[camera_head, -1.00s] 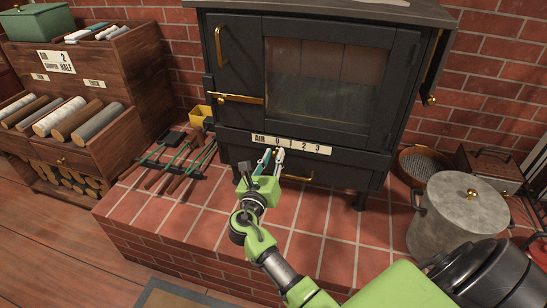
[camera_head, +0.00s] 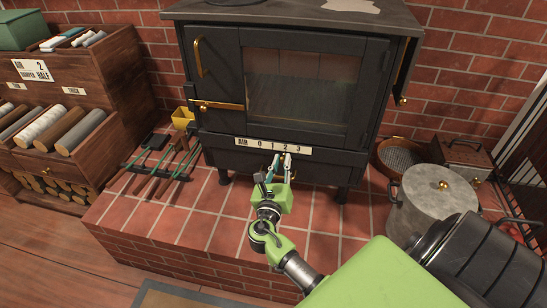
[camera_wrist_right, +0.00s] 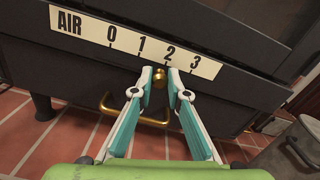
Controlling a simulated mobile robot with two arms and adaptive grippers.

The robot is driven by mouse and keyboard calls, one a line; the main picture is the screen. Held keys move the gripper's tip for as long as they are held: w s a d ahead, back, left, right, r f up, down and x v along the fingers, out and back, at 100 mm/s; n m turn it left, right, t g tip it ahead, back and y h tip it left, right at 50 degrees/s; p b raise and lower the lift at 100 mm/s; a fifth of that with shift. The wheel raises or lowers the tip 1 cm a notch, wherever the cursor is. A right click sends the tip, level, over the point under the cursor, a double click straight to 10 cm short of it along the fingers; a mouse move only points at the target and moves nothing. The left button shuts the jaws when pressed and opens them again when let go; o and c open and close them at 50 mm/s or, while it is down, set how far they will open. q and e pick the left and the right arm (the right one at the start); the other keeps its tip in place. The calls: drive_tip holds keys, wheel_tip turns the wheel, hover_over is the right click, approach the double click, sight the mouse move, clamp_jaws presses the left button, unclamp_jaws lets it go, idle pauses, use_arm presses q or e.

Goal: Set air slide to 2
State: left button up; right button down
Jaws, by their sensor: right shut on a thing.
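The air slide is a small brass knob (camera_wrist_right: 159,76) on the black stove's lower front, under the white AIR scale plate (camera_head: 272,146) marked 0 to 3. The plate also shows in the right wrist view (camera_wrist_right: 140,43). My right gripper (camera_head: 281,159) is shut on the knob. In the wrist view its two teal and white fingers stand on either side of the knob. The knob sits below the 2, perhaps slightly to its left; the exact alignment is hard to tell. My left gripper is not in view.
A brass loop handle (camera_wrist_right: 137,113) lies just below the knob. Fire tools (camera_head: 160,163) lie left on the brick hearth (camera_head: 205,205). A grey lidded pot (camera_head: 437,205) stands right. A sign (camera_head: 34,70) at left reads AIR 2, DAMPER HALF.

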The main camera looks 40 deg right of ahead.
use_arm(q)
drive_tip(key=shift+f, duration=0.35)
use_arm(e)
drive_tip(key=shift+s+d+f, duration=0.1)
drive_tip(key=shift+s, duration=0.05)
drive_tip(key=c, duration=1.9)
unclamp_jaws()
drive_tip(key=v, duration=1.2)
